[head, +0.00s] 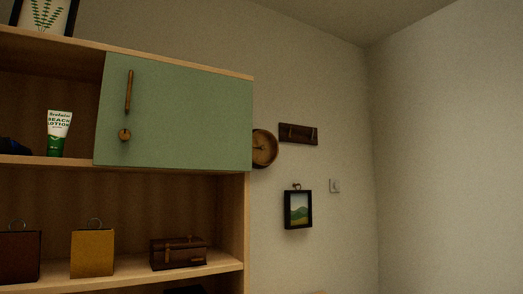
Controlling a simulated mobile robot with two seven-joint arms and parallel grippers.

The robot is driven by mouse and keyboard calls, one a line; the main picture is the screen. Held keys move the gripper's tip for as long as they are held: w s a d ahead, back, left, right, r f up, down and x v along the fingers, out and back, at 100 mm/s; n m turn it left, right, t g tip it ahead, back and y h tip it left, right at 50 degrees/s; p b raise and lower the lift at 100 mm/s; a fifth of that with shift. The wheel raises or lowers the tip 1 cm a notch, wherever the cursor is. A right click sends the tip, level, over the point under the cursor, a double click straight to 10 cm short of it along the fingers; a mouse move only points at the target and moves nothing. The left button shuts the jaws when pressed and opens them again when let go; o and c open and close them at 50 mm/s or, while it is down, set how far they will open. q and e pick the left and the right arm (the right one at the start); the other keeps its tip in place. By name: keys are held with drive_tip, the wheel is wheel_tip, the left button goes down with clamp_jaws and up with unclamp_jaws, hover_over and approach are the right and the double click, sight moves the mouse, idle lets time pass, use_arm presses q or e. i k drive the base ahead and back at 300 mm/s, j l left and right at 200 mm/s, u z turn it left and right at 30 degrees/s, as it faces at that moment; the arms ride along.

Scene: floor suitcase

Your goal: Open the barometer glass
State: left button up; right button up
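A round brown dial with a dark rim (264,148), which looks like the barometer, hangs on the wall just right of the shelf unit. Its left edge is hidden behind the green cabinet door. Dark hands show on its face. I cannot tell whether its glass is open or shut. Neither of my grippers shows in the head view.
A wooden shelf unit (234,221) with a green door (185,110) fills the left side. It holds a lotion tube (58,134), a yellow bag (92,254) and a small brown case (179,252).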

sight(266, 157)
drive_tip(key=i+l+u, duration=0.2)
drive_tip(key=i+l, duration=0.6)
drive_tip(key=i, duration=0.1)
